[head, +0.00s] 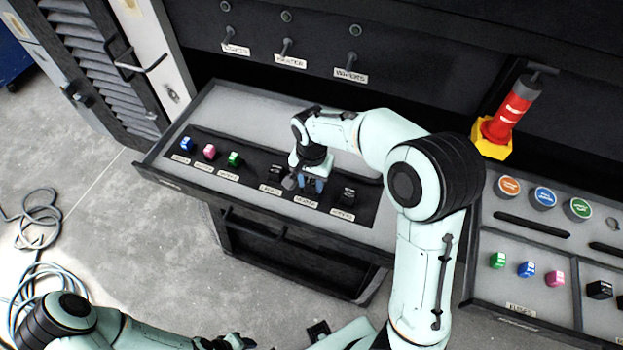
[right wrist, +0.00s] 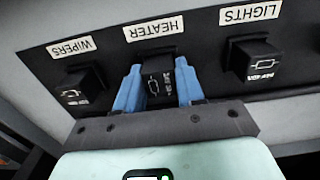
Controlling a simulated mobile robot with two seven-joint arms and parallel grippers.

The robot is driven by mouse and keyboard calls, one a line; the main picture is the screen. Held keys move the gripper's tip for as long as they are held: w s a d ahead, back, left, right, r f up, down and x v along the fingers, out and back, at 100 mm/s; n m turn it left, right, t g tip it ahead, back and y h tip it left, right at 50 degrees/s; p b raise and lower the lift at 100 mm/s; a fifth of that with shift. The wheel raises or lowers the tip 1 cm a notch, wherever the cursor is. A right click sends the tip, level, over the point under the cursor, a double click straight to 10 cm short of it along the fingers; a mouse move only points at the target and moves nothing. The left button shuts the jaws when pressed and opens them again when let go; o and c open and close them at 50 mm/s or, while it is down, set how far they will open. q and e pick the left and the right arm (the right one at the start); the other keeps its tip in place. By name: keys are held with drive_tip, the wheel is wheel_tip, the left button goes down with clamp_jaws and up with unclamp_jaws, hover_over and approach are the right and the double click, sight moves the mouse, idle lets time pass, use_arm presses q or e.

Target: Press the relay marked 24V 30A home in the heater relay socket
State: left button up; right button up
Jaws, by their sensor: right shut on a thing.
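My right gripper (head: 310,186) is over the panel's relay row, at the socket labelled HEATER. In the right wrist view its two blue fingers (right wrist: 158,88) are shut on a black relay (right wrist: 158,76) with a pale printed symbol. Its rating cannot be read here. The relay is at the heater socket, below the HEATER label (right wrist: 153,29); its seating depth cannot be told, and the socket is hidden under it. My left arm shows at the bottom left of the head view, its fingertips out of sight.
Black relays stand beside it at LIGHTS (right wrist: 254,62) and WIPERS (right wrist: 80,88). Blue (head: 187,144), pink (head: 209,151) and green (head: 234,159) fuses sit left on the panel. A red cylinder (head: 512,105) on a yellow base and another tray (head: 490,290) are at the right.

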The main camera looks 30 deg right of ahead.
sight(312, 181)
drive_tip(key=o, duration=1.6)
use_arm(q)
drive_tip(key=shift+r, duration=0.1)
use_arm(e)
drive_tip(key=shift+r, duration=0.1)
drive_tip(key=shift+w+r+p, duration=0.1)
drive_tip(key=shift+r+p, duration=0.65)
drive_tip(key=shift+r, duration=0.5)
drive_tip(key=shift+r+p, duration=1.05)
drive_tip(key=shift+r, duration=1.15)
use_arm(q)
drive_tip(key=w+r, duration=0.4)
drive_tip(key=shift+w+r+t, duration=0.15)
drive_tip(key=shift+r+t, duration=0.1)
drive_tip(key=shift+t, duration=0.05)
drive_tip(key=shift+s, duration=0.2)
use_arm(e)
drive_tip(key=shift+f, duration=0.1)
